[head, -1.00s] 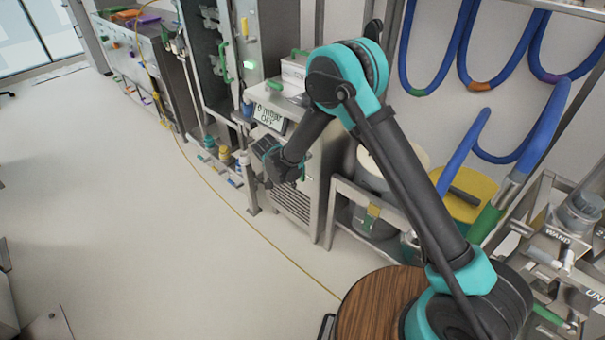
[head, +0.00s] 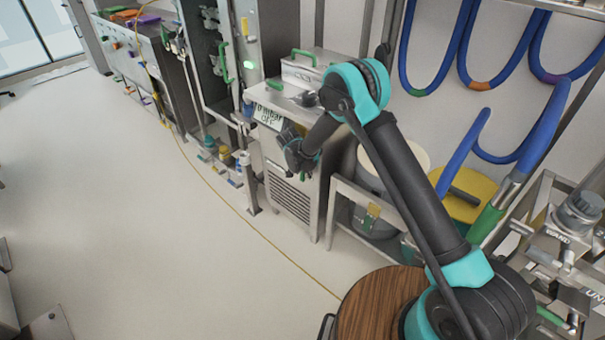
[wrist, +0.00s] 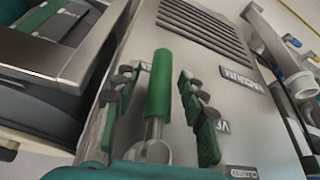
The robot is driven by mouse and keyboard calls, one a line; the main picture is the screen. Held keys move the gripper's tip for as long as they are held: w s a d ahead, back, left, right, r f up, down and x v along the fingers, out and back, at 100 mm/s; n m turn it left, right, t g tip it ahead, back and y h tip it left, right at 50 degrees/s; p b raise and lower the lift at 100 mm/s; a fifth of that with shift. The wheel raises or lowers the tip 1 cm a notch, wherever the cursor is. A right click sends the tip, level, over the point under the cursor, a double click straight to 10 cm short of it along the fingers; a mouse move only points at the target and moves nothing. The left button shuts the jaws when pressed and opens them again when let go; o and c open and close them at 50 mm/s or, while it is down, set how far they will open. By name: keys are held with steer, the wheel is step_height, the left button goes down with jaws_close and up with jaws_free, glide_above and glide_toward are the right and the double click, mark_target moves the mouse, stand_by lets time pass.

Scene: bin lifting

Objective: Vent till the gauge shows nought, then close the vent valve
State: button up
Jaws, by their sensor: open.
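The vent valve appears to be the green-handled lever (wrist: 159,88) on the steel cabinet's face in the wrist view; a label beside it is partly covered. My gripper (wrist: 155,76) is open, with one finger on each side of the green handle. I cannot tell whether the fingers touch it. In the head view my gripper (head: 297,150) is at the front of the steel cabinet (head: 293,197) and hides the lever. The gauge display (head: 267,116) on the cabinet seems to read 0 mbar, with OFF below.
A metal box with a green handle (head: 303,66) sits on the cabinet. Right of it, a shelf holds a drum with a yellow lid (head: 468,195). Blue hoses (head: 425,60) hang on the wall. A thin yellow line (head: 225,205) runs over the open floor at left.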

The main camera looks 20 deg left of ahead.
steer(key=shift+c, duration=0.4)
jaws_close()
